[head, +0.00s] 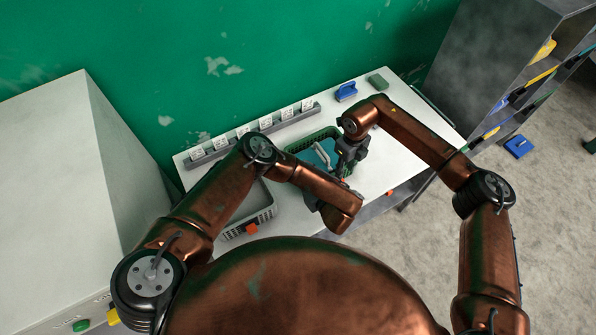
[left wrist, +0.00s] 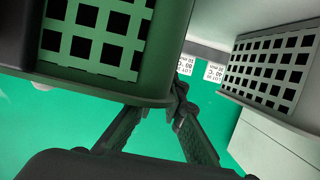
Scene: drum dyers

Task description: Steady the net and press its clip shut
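The net looks like the teal-blue bundle (head: 318,156) in the dark green basket (head: 297,146) on the white table. My right gripper (head: 345,172) points down at the right side of that basket; its fingertips are too small and dark to read. My left gripper is behind my own forearm in the head view. I cannot make out the net's clip in either view.
A grey basket (head: 262,219) with an orange tag (head: 252,229) stands at the table's left front. A rail of white cards (head: 243,134) runs along the back. A blue brush (head: 346,92) and a green block (head: 378,81) lie at the back right. A grey shelf (head: 490,60) stands beyond.

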